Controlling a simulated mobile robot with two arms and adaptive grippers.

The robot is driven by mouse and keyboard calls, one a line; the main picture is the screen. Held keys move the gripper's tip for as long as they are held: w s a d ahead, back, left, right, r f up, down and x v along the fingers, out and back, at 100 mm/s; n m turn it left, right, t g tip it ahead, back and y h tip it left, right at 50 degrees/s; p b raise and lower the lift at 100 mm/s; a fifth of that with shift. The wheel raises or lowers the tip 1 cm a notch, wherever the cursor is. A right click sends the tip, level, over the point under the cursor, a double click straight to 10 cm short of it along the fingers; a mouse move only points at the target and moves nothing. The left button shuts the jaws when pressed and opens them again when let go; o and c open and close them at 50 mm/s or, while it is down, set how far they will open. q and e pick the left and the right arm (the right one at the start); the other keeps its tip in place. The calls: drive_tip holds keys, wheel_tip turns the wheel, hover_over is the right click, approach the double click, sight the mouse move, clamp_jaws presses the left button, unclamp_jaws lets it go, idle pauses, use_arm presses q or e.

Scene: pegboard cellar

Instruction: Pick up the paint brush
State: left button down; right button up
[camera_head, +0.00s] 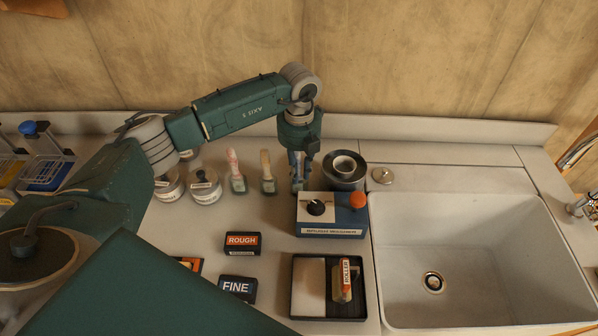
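Two brush-like tools lie on the counter left of my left gripper. One paint brush (236,172) has a pinkish-white handle pointing to the wall and a grey-green wide end. I cannot tell which one the task means. My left gripper (297,182) points down just right of the second brush, by the back edge of a blue and white box. It appears apart from both brushes. Its fingers are small and seen from above, so their opening is unclear. My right gripper is not in view.
The blue and white box (331,231) with knobs and a round metal can (344,166) crowd the gripper. Labelled jars (205,188) stand left of the brushes. ROUGH (242,244) and FINE (238,288) blocks, a roller tray (311,308) and a sink (470,208) lie around.

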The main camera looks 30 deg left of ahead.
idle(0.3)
use_arm(q)
drive_tip(key=shift+r, duration=0.55)
wheel_tip(320, 180, up, 12)
drive_tip(key=b, duration=0.4)
drive_tip(key=shift+w+r, duration=0.1)
drive_tip(key=shift+r, duration=0.05)
wheel_tip(320, 180, up, 7)
drive_tip(key=shift+f, duration=0.2)
